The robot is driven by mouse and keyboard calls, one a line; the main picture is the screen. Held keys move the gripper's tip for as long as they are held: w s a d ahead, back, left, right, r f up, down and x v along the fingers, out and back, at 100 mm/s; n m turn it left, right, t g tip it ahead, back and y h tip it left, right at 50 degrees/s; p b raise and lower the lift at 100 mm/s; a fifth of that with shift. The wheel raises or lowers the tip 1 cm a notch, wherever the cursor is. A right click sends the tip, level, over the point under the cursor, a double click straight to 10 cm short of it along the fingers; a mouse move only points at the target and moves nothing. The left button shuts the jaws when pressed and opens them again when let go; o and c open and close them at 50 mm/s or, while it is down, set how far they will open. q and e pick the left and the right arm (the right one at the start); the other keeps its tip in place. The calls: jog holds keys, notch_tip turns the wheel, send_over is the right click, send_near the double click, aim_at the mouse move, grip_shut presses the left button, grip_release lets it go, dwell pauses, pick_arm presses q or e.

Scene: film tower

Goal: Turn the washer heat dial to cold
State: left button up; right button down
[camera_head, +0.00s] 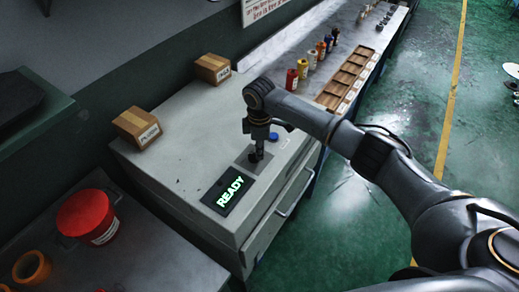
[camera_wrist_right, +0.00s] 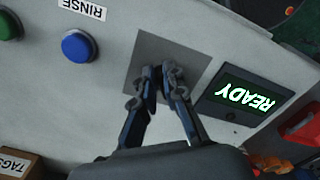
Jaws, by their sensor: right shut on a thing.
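The washer (camera_head: 190,160) is a pale grey cabinet with controls on its top. A dark grey square plate (camera_wrist_right: 190,62) is set in the top; it also shows in the head view (camera_head: 262,167). My right gripper (camera_head: 257,156) points down at this plate. In the right wrist view the right gripper (camera_wrist_right: 152,82) has its two fingers close together over the plate, shut on the heat dial. The fingers hide the dial, so its setting cannot be read. My left gripper is not in view.
A display reading READY (camera_head: 229,192) lies beside the plate. A blue button (camera_wrist_right: 78,46), marked RINSE, and a green button (camera_wrist_right: 9,25) are on the other side. Two cardboard boxes (camera_head: 138,126) (camera_head: 212,68) stand at the back. A red tub (camera_head: 86,216) is at lower left.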

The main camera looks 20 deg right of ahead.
jog(key=shift+w+n, duration=0.15)
jog(key=shift+n, duration=0.55)
jog(key=shift+a, duration=0.1)
jog(key=c, duration=1.4)
grip_release()
notch_tip(320, 180, up, 12)
